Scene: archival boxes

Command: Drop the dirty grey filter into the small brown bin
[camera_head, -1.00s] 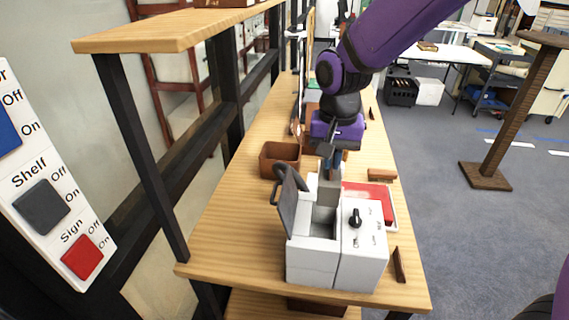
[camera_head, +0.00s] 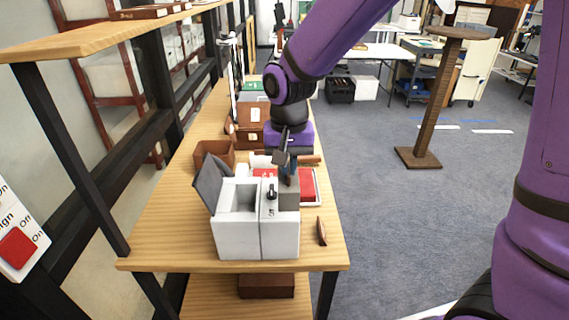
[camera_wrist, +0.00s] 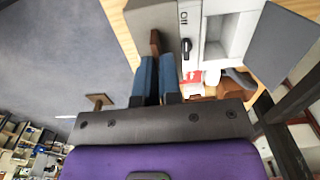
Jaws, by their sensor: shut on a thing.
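My gripper (camera_head: 288,168) points down with its blue fingers shut on the grey filter (camera_head: 289,192), a plain block. In the head view the filter appears at the right rear of the white machine (camera_head: 240,238), right of its knob; its exact height is unclear. In the wrist view the filter (camera_wrist: 150,18) is at the tips of the fingers (camera_wrist: 157,62), beside the machine's knob panel. The machine's lid (camera_head: 208,181) is open and its compartment shows empty. The small brown bin (camera_head: 214,152) stands on the table behind the lid, left of my gripper.
A red and white tray (camera_head: 309,187) lies behind the machine at right. A small brown wedge (camera_head: 321,231) is near the table's right edge. A brown case (camera_head: 250,128) stands farther back. Shelf posts and an upper shelf (camera_head: 90,36) flank the left side.

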